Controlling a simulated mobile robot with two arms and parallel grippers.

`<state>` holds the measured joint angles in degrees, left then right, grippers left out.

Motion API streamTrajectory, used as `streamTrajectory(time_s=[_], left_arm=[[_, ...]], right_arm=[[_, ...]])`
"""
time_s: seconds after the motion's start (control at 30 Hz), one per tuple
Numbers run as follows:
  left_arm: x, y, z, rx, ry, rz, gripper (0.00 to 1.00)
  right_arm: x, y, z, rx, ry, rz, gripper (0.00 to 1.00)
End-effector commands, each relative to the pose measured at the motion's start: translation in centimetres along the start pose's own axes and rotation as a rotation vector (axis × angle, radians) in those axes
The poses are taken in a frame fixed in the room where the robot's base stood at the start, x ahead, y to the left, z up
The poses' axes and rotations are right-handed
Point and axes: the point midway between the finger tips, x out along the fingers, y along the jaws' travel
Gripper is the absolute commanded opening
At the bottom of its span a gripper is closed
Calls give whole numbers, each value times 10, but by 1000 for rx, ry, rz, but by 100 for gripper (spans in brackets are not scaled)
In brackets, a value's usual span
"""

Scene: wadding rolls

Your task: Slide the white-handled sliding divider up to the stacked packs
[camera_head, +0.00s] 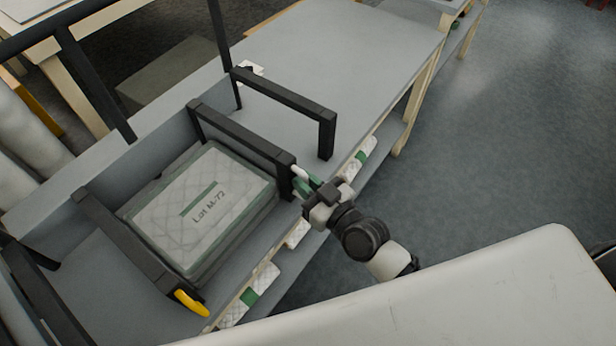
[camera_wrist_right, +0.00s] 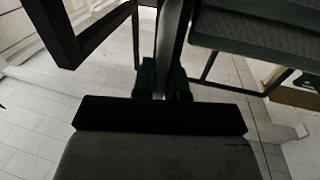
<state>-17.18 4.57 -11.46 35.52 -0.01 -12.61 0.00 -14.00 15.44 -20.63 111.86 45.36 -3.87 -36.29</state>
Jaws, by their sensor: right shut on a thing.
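The stacked packs (camera_head: 170,213), labelled Lot M-72 with a green band, lie on the grey bench between two black dividers. The white-handled sliding divider (camera_head: 238,136) stands along their upper right side, very close; I cannot tell whether it touches them. Its white handle (camera_head: 299,172) is at the bench's front edge. My right gripper (camera_head: 306,185) is shut on that handle, which it mostly hides. In the right wrist view the gripper's dark fingers (camera_wrist_right: 163,80) close around a narrow upright part. My left gripper is not in view.
A divider with a yellow handle (camera_head: 190,302) stands on the packs' lower left side. Another black frame (camera_head: 285,93) stands beyond the white-handled divider. The bench top (camera_head: 350,45) past it is clear. More packs (camera_head: 262,280) sit on the shelf below.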

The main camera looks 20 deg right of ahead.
Motion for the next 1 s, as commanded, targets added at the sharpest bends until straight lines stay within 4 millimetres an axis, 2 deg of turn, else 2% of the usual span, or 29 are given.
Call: streamTrajectory(time_s=[0.03,0.17,0.43,0.53,1.0], left_arm=[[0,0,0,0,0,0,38],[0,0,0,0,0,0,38],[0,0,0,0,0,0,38],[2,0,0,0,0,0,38],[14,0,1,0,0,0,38]], right_arm=[[0,0,0,-1,0,1,18],[0,1,0,-1,1,1,37],[-1,1,0,-1,1,1,37],[-8,1,1,-1,-1,1,37],[-93,0,2,-1,-3,0,37]])
